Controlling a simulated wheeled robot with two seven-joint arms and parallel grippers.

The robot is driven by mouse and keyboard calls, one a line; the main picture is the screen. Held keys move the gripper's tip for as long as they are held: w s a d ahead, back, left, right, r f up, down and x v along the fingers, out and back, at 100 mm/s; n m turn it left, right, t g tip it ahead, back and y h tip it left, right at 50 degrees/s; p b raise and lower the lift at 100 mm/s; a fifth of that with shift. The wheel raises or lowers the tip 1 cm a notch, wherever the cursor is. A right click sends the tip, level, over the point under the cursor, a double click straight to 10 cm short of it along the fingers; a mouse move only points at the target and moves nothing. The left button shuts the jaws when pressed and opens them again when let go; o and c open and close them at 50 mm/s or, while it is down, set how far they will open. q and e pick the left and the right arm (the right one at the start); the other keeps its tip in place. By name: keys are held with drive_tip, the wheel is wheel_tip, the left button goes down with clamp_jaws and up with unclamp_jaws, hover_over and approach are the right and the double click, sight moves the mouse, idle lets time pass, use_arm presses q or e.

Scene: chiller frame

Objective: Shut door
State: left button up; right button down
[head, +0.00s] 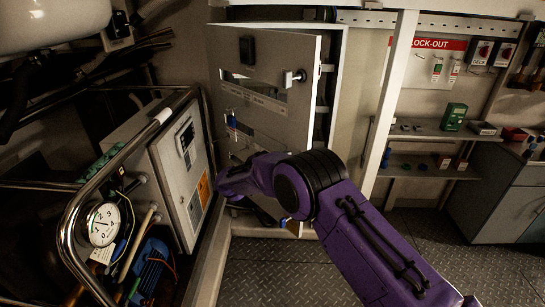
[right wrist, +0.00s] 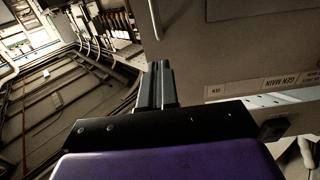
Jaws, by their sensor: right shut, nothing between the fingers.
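The grey cabinet door (head: 285,55) stands open in the head view, swung out to the left of its cabinet (head: 335,70). A gap shows between its right edge and the frame. The door carries a dark box, a latch handle (head: 294,77) and a label strip. My purple right arm crosses in front of its lower part, and its fingertips cannot be made out there. In the right wrist view my right gripper (right wrist: 160,70) is shut and empty. My left gripper is out of view.
At left stand a metal tube rail (head: 72,215), a pressure gauge (head: 102,224) and a grey control box (head: 180,175). At right are shelves (head: 425,172) under a lock-out board (head: 440,48). The tread-plate floor (head: 270,270) is clear in the foreground.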

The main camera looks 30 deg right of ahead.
sight(302, 147)
drive_tip(key=p+x, duration=0.1)
drive_tip(key=x, duration=0.3)
drive_tip(key=shift+d+r+p, duration=0.15)
drive_tip(key=shift+d+p, duration=0.25)
drive_tip(key=shift+w+d, duration=0.1)
drive_tip(key=shift+d, duration=0.35)
drive_tip(key=shift+a, duration=0.1)
drive_tip(key=shift+w, duration=0.1)
